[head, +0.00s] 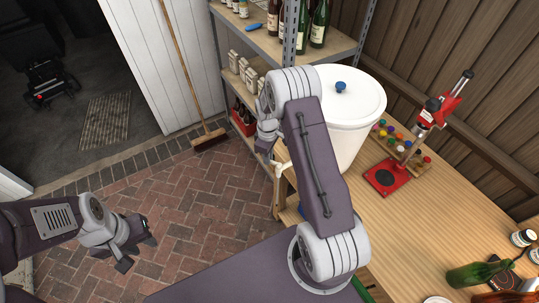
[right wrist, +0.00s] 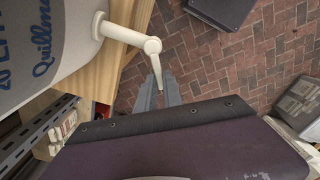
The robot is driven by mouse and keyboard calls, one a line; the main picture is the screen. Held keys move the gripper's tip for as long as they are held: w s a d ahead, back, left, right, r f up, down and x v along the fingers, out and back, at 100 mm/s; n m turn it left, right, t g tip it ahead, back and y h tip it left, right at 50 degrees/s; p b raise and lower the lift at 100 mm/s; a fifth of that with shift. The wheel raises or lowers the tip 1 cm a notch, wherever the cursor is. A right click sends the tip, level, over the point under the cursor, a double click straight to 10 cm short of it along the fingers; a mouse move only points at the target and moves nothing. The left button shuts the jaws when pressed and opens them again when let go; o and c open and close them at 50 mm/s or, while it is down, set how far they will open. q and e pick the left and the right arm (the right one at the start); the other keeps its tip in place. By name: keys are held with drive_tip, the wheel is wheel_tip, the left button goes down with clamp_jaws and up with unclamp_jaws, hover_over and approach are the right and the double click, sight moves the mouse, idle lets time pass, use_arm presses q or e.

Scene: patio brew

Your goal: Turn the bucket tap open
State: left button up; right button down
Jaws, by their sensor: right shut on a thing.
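The white bucket (head: 345,120) with a blue-knobbed lid stands on the wooden bench. In the right wrist view the bucket wall (right wrist: 45,45) fills the upper left, and its cream tap (right wrist: 122,34) sticks out over the bench edge. The tap's lever (right wrist: 156,65) hangs from the spout end. My right gripper (right wrist: 160,92) has its grey fingers on either side of the lever and is shut on it. In the head view my right arm hides most of the tap and gripper. My left gripper (head: 138,246) is open and empty above the brick floor.
A red bottle capper (head: 387,177) and coloured caps (head: 392,134) stand right of the bucket. A metal shelf (head: 262,42) with bottles stands behind. A broom (head: 208,140) leans nearby; brick floor is clear at left.

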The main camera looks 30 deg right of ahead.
drive_tip(key=shift+s+a+r+n, duration=0.1)
drive_tip(key=shift+s+a+n, duration=0.35)
drive_tip(key=shift+n, duration=1.3)
drive_tip(key=shift+s+a+f+n, duration=0.1)
drive_tip(key=shift+s+n, duration=0.6)
drive_tip(key=shift+n, duration=1.1)
drive_tip(key=shift+s+a+r+n, duration=0.1)
drive_tip(key=shift+s+a+n, duration=0.35)
drive_tip(key=shift+n, duration=1.3)
drive_tip(key=shift+s+d, duration=0.1)
drive_tip(key=shift+d, duration=0.1)
drive_tip(key=c, duration=1.5)
unclamp_jaws()
drive_tip(key=shift+s+d, duration=0.1)
drive_tip(key=shift+s, duration=0.05)
wheel_tip(320, 180, up, 9)
drive_tip(key=shift+r+b, duration=0.1)
drive_tip(key=shift+b, duration=0.7)
